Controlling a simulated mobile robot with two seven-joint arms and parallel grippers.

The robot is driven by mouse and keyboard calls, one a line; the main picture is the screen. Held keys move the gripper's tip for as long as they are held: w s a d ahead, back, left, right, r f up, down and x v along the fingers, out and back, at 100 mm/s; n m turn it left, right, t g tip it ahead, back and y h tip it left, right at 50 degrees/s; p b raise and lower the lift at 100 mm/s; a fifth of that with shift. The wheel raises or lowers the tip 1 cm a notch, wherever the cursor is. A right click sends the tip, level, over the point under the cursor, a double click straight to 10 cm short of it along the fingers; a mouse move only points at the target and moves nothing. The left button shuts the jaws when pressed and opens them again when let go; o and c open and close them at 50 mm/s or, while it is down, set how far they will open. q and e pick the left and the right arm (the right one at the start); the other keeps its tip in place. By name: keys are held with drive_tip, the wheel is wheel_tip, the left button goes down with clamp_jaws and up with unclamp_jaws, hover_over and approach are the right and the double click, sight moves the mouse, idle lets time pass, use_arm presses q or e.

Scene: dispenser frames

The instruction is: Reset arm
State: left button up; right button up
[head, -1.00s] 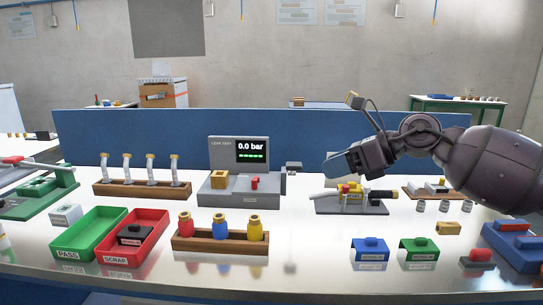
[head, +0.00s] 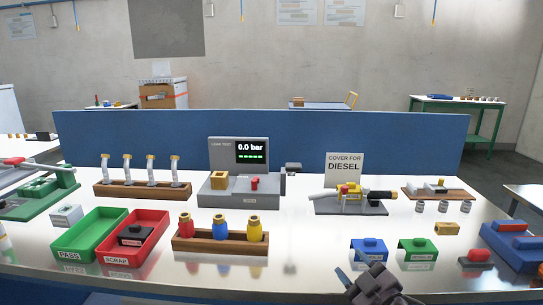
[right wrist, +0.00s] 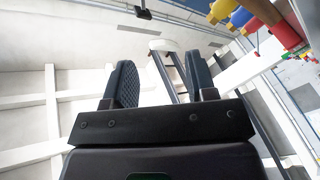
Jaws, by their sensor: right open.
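My right gripper (head: 352,283) is low at the front edge of the table in the head view, just below the blue block holder (head: 369,250). In the right wrist view its two dark ribbed fingers (right wrist: 160,85) stand apart with nothing between them. Only the gripper end of the right arm shows in the head view. My left gripper is in neither view.
The table holds a leak tester (head: 240,185), a green PASS tray (head: 75,240), a red SCRAP tray (head: 112,260), a bottle rack (head: 220,243) and a nozzle (head: 350,200) before a DIESEL sign (head: 345,168). Bare table lies around (head: 310,240).

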drive_tip(key=s+d+f+m+g+h, duration=0.2)
drive_tip(key=s+d+f+m, duration=0.1)
drive_tip(key=s+f, duration=0.5)
drive_tip(key=s+d+f+m+g+h, duration=0.2)
drive_tip(key=s+d+f+m, duration=0.1)
drive_tip(key=s+f, duration=0.5)
drive_tip(key=s+d+f+m+g+h, duration=0.2)
drive_tip(key=s+d+f+m+h, duration=0.1)
drive_tip(key=s+f, duration=0.6)
drive_tip(key=s+m, duration=0.1)
drive_tip(key=s, duration=0.3)
drive_tip(key=shift+d+m, duration=0.3)
drive_tip(key=shift+m, duration=0.1)
